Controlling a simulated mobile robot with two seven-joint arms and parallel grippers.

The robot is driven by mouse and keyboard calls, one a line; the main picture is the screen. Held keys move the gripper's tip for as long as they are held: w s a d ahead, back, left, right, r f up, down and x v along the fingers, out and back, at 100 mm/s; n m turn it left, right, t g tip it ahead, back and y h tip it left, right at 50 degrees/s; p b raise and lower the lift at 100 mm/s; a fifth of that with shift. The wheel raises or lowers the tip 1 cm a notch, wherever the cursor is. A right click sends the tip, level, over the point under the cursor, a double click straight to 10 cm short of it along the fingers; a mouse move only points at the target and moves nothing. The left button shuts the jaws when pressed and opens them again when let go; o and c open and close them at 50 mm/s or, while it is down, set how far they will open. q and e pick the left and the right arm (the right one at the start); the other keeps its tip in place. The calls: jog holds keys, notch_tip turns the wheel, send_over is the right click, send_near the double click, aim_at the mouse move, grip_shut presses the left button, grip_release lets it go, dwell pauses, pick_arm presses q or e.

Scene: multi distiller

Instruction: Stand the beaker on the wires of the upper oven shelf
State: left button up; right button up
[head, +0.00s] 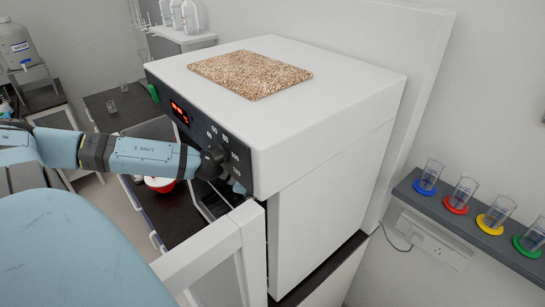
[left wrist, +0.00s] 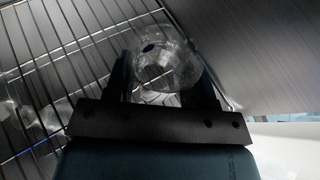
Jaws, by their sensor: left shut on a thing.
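The oven (head: 330,150) is a white box with a dark control panel, and its door (head: 200,257) stands open. My left arm reaches across the front into the oven, and in the head view its fingertips and the beaker are hidden. In the left wrist view my left gripper (left wrist: 168,85) is shut on the clear glass beaker (left wrist: 165,58), with one finger on each side. Shelf wires (left wrist: 62,62) run on the left of the beaker and behind it. I cannot tell whether its base touches them. My right gripper is not in view.
A smooth metal oven wall (left wrist: 255,45) is close on the right of the beaker. A speckled mat (head: 250,74) lies on the oven top. A wall shelf (head: 470,233) at right holds several beakers on coloured rings. A red and white thing (head: 160,184) sits below my arm.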

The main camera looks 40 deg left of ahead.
pick_arm(q)
jog(key=shift+w+d, duration=0.1)
jog(key=shift+w, duration=0.05)
jog(key=shift+w+d+f, duration=0.1)
jog(key=shift+f, duration=1.65)
jog(key=shift+f, duration=0.1)
jog(key=o, duration=1)
jog(key=shift+c, duration=0.2)
jog(key=shift+v, duration=3.85)
